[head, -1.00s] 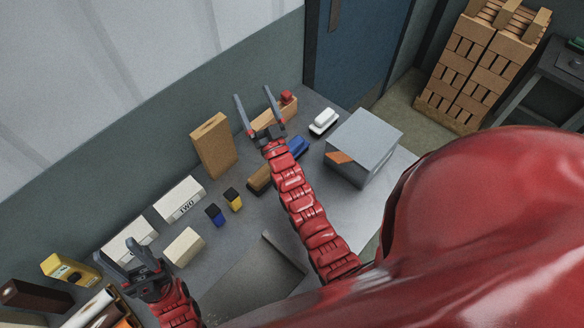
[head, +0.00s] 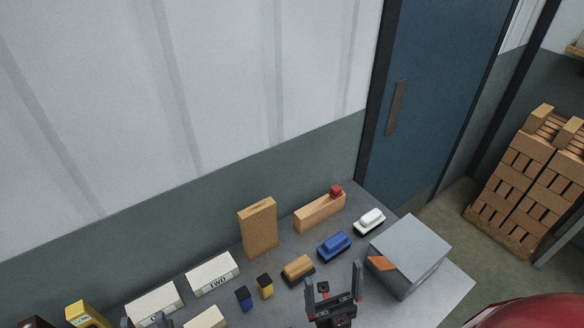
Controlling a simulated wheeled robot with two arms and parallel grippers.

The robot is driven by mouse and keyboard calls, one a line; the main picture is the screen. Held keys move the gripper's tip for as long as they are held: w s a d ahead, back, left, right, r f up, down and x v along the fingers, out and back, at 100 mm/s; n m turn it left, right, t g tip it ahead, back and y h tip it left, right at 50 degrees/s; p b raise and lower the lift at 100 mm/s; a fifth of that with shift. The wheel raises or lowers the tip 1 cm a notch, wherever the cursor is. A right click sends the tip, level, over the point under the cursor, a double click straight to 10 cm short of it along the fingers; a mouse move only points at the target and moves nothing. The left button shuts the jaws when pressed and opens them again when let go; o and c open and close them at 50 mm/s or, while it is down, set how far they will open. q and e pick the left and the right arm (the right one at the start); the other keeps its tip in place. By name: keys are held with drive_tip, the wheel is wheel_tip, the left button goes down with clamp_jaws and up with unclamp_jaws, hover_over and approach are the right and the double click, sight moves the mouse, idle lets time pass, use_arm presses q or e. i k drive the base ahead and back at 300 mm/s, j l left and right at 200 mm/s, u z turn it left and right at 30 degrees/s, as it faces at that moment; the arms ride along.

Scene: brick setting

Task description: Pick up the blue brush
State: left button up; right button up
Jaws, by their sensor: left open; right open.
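The blue brush (head: 335,245) lies on the grey table, between the tan brush and the white brush. It has a blue top over a dark base and is fully visible. My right gripper (head: 345,276) is open and empty, in front of the blue brush and just left of the grey box. My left gripper (head: 146,322) shows only in part at the bottom edge, at the front left of the table. It is apart from the blue brush.
A tan brush (head: 298,269) and a white brush (head: 369,221) flank the blue one. A grey box (head: 410,253) stands to the right. Behind are a wooden block (head: 318,213) with a red piece and an upright brown block (head: 258,227). White blocks (head: 212,272) stand left.

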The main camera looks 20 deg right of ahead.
sight(335, 246)
drive_tip(key=k, duration=0.95)
